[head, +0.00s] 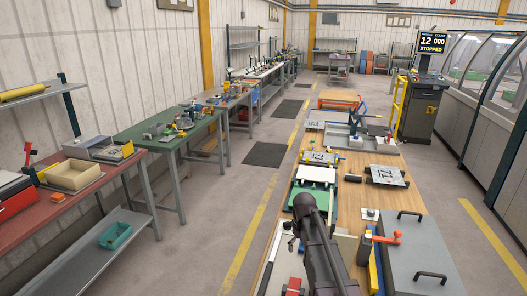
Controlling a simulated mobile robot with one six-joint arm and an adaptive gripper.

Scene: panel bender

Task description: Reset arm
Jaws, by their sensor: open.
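My dark arm rises from the bottom edge over the wooden workbench (350,205), its upper end bent in front of a white-and-green fixture. My gripper (292,240) shows small and dark at the left of that bend, over the bench's left side. It is open, and I see nothing held in it. Its fingertips are partly hidden by the arm and hard to make out.
On the bench are a white-and-green fixture (316,178), a dark plate (386,175), a grey box lid with handles (424,252) and a red-handled clamp (384,238). Left stand a red bench (62,225) and a green bench (150,130).

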